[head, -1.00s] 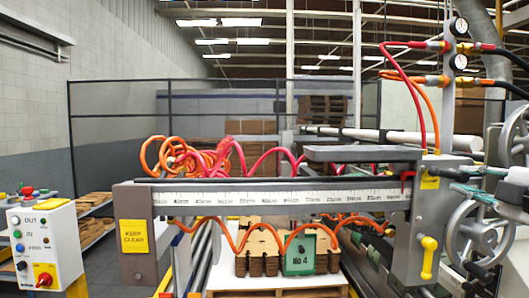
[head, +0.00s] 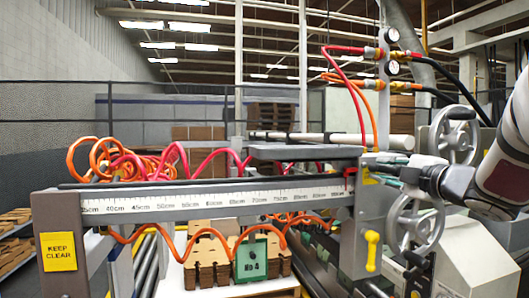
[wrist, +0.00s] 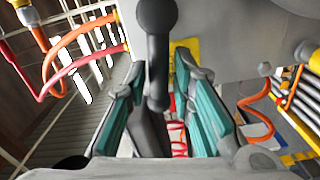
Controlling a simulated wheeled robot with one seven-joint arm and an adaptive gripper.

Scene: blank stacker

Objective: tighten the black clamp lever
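The black clamp lever (wrist: 157,55) shows in the wrist view as a dark bar with a round knob at its top end, in front of a grey metal plate. My gripper (wrist: 160,78) is open, with one teal-padded finger on each side of the lever's lower part. No contact between pads and lever is visible. In the head view my gripper (head: 386,172) is at the right end of the ruler beam, beside the grey end bracket. I cannot make out the lever there.
A yellow handle (head: 372,250) hangs on the bracket below my gripper. Grey handwheels (head: 412,225) stand close to my arm. Red and orange hoses (head: 345,90) rise to gauges above. The ruler beam (head: 220,199) runs left, with brown blanks (head: 205,262) below it.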

